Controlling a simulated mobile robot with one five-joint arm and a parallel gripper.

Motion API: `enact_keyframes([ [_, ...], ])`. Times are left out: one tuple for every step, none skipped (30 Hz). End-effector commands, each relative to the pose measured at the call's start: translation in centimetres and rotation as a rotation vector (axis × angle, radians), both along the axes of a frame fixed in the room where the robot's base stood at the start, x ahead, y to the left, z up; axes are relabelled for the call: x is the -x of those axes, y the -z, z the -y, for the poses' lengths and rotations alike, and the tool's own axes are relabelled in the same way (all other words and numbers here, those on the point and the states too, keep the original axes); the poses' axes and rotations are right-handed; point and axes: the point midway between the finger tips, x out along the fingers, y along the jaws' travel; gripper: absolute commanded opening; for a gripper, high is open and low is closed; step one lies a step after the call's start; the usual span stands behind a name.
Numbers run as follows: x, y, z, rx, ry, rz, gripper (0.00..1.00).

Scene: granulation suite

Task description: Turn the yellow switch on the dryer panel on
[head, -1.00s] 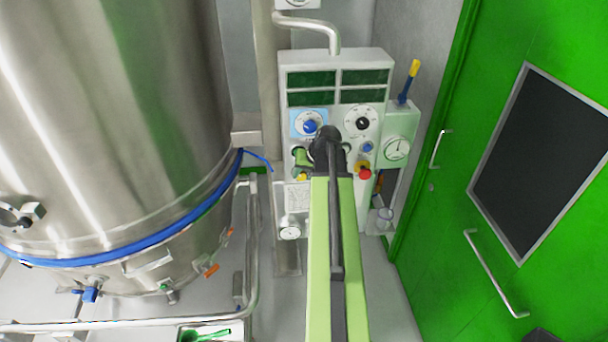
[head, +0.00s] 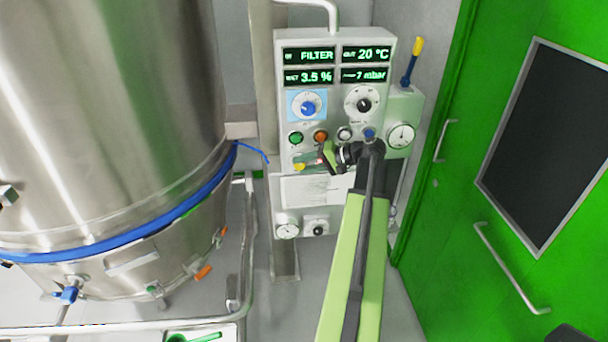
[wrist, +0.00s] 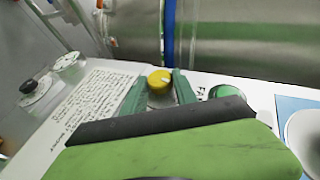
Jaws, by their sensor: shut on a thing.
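The yellow switch (wrist: 158,79) is a round knob low on the white dryer panel (head: 284,218). In the wrist view it sits between the two green fingers of my gripper (wrist: 160,88), which is shut on it. In the head view only a small yellow part of the switch (head: 299,167) shows beside my gripper (head: 306,162). My gripper reaches it from the right and hides part of the panel there. The panel's displays (head: 317,55) are lit and read FILTER, 20 °C, 3.5 % and 7 mbar.
A green button (head: 296,138) and an orange-brown button (head: 321,137) sit just above the switch. A blue knob (head: 308,107) and a black knob (head: 364,104) are higher up. A printed sheet (head: 300,190) is below. A steel vessel (head: 110,120) stands left, a green door (head: 450,210) right.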

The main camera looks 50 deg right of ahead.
Motion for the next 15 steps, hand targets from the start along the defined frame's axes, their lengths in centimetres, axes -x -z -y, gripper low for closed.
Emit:
enact_keyframes([
  [0.19,1.21,0.06,-0.022,-0.002,0.013,0.00],
  [0.21,1.22,0.08,-0.036,-0.003,0.026,0.00],
  [0.22,1.20,0.05,-0.057,-0.003,0.042,0.00],
  [0.24,1.19,0.05,-0.071,-0.003,0.053,0.00],
  [0.25,1.17,0.05,-0.083,-0.003,0.063,0.00],
  [0.26,1.14,0.06,-0.098,-0.003,0.077,0.00],
  [0.27,1.13,0.07,-0.109,-0.003,0.086,0.00],
  [0.27,1.10,0.06,-0.119,-0.003,0.094,0.00],
  [0.27,1.06,0.06,-0.132,-0.003,0.103,0.00],
  [0.28,1.04,0.05,-0.139,-0.003,0.110,0.00],
  [0.28,0.99,0.05,-0.146,-0.003,0.116,0.00],
  [0.28,0.95,0.03,-0.155,-0.004,0.124,0.00],
  [0.28,0.93,0.02,-0.161,-0.004,0.128,0.00],
  [0.28,0.89,0.01,-0.165,-0.004,0.131,0.00],
  [0.28,0.84,0.00,-0.171,-0.004,0.136,0.00],
])
